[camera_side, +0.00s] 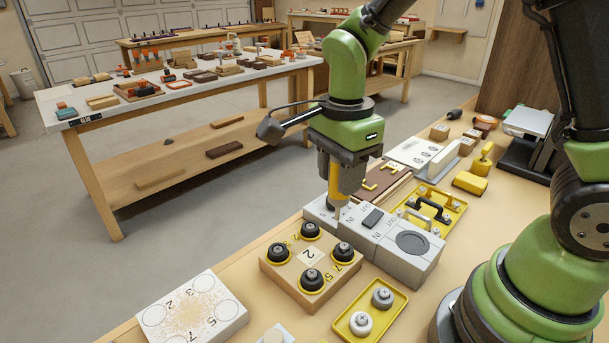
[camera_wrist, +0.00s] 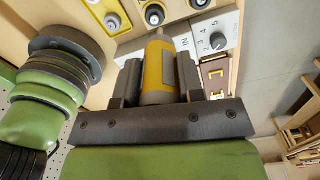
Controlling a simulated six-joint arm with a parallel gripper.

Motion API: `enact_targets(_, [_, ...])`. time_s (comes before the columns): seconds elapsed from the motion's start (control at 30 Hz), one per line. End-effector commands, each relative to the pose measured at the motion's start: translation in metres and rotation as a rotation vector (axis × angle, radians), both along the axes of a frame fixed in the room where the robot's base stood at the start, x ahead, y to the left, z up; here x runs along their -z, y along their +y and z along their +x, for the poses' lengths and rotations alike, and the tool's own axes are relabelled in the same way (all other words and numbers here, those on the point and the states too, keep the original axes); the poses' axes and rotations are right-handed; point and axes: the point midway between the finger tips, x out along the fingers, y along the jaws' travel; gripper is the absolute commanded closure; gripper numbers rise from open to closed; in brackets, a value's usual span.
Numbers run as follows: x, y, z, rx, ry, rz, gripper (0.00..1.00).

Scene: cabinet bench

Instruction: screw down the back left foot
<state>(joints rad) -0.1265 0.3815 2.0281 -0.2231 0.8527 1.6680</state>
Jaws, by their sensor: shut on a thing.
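My gripper (camera_side: 340,178) is shut on a yellow powered-driver-like tool (camera_side: 335,188) that points down. The tool also shows between the jaws in the wrist view (camera_wrist: 159,70). Its tip is at the grey box marked IN and OUT (camera_side: 408,262); I cannot tell whether it touches. In the side view, a wooden block (camera_side: 285,277) marked 2 stands left of the tool. It carries black feet with yellow rings at its corners: a left one (camera_side: 279,252), a far one (camera_side: 310,230), a right one (camera_side: 343,250) and a near one (camera_side: 312,279). Each has a screw head at its centre.
A white board with numbered circles (camera_side: 188,305) is at the left. Another yellow tray (camera_side: 452,208) with handles lies behind the box.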

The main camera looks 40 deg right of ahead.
Motion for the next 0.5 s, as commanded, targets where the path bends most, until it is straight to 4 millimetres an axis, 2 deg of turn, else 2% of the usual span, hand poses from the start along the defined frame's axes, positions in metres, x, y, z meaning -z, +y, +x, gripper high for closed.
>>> enact_targets(0.13, [0.002, -0.009, -0.013, 0.000, 0.000, 0.001, 0.85])
enact_targets(0.5, [0.034, -0.009, -0.014, 0.000, 0.004, 0.000, 0.85])
